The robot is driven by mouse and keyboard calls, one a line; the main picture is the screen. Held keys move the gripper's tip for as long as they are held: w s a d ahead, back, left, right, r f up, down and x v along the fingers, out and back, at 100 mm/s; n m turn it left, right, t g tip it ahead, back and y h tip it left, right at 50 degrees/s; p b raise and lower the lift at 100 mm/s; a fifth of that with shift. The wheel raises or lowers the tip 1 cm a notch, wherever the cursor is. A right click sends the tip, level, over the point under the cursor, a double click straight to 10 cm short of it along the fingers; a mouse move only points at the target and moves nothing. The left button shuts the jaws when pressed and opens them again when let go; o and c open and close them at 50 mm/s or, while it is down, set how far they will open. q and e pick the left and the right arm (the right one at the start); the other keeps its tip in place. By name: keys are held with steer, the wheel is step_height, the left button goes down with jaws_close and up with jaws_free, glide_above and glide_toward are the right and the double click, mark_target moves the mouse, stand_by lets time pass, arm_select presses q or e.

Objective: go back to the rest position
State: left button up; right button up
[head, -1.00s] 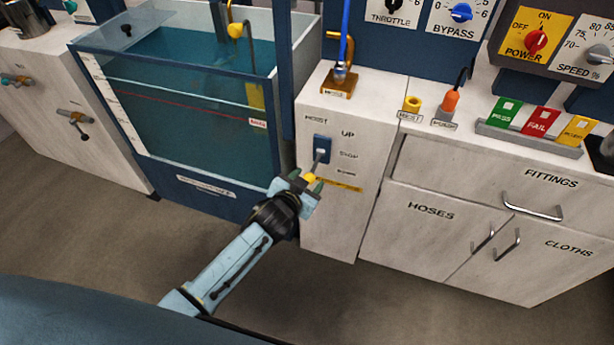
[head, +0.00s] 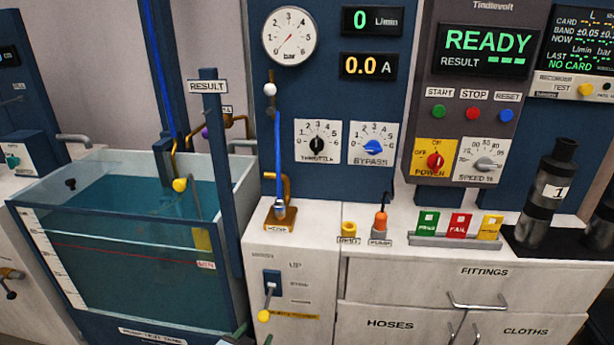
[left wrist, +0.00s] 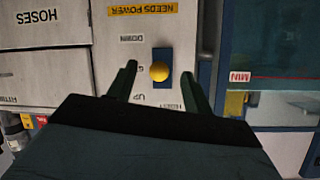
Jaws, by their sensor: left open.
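The hoist lever, with a yellow ball (head: 263,315) on a blue switch plate (head: 271,282), is on the white cabinet front. In the left wrist view, which is upside down, the yellow ball (left wrist: 159,72) lies level with the STOP label. My left gripper (left wrist: 160,70) is open, its two dark green fingers on either side of the ball in the picture with clear gaps. Nothing is held. In the head view only small fingertips of my left gripper (head: 254,335) show at the bottom edge; the rest is out of frame. My right gripper is not in view.
A water tank (head: 130,250) stands left of the cabinet. Drawers and cupboard doors with a protruding handle (head: 478,303) are to the right. Green, red and yellow cards (head: 458,226) and a dark pump (head: 545,200) stand on the counter. The screen (head: 486,50) reads READY.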

arm_select(q)
steer(key=s+a+f+g+y+p, duration=0.1)
steer(key=s+a+f+g+p, duration=0.2)
steer(key=s+f, duration=0.5)
steer(key=s+a+f+g+p, duration=0.25)
steer(key=s+f+p, duration=0.2)
steer(key=s, duration=0.65)
steer(key=s+a+f+n+g+p, duration=0.1)
steer(key=s+a+g+p, duration=0.1)
steer(key=s, duration=1.2)
steer(key=s+a+f+g+p, duration=0.2)
steer(key=s+g+p, duration=0.2)
steer(key=s, duration=1)
steer(key=shift+f+n+y+p, duration=0.2)
steer(key=shift+n+y+p, duration=0.2)
steer(key=shift+p, duration=0.15)
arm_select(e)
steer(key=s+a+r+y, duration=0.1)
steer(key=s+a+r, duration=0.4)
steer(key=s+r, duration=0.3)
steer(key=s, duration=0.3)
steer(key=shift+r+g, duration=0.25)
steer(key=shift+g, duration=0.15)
arm_select(q)
steer(key=shift+w, duration=0.1)
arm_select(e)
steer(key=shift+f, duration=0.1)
